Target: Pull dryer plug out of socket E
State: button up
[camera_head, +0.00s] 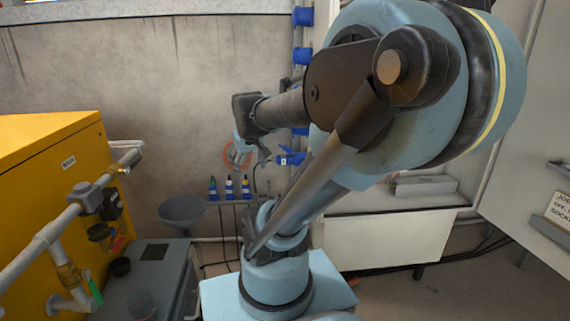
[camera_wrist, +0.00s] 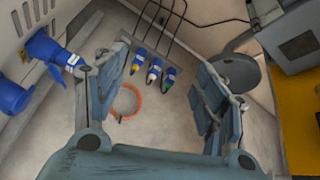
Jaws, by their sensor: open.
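A blue plug (camera_wrist: 48,48) with a pale labelled end sticks out from the grey socket panel at the left of the wrist view. In the head view a blue plug (camera_head: 291,157) juts left from the column of sockets. I cannot read a socket letter or a dryer label on it. My gripper (camera_wrist: 160,72) is open and empty, its two fingers spread wide. The plug is outside the fingers, just left of the left finger. In the head view my gripper (camera_head: 252,154) is left of the socket column, partly hidden by my arm.
Three blue plugs (camera_wrist: 154,72) with cables sit in a row on a wall rack, beside an orange ring (camera_wrist: 126,102). Another blue socket body (camera_wrist: 12,96) is lower on the panel. A grey bowl (camera_head: 182,209) and a yellow cabinet (camera_head: 60,165) stand at left.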

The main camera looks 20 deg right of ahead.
jog(key=w+d+n+g+h, duration=0.2)
jog(key=w+d+n+h, duration=0.4)
jog(key=w, duration=0.5)
jog(key=w+d+n+g+h, duration=0.2)
jog(key=w+d+n+h, duration=0.1)
jog(key=w+d, duration=0.65)
jog(key=w+d+f+n+g+h, duration=0.1)
jog(key=w+f+n+g+h, duration=0.3)
jog(key=w, duration=0.3)
jog(key=g+h, duration=0.3)
send_near(287, 160)
jog(key=shift+w+d+f, duration=0.55)
jog(key=shift+w+d, duration=0.2)
jog(key=shift+d, duration=0.05)
jog(key=shift+x, duration=4.5)
jog(key=shift+w+r, duration=0.1)
jog(key=shift+c, duration=0.6)
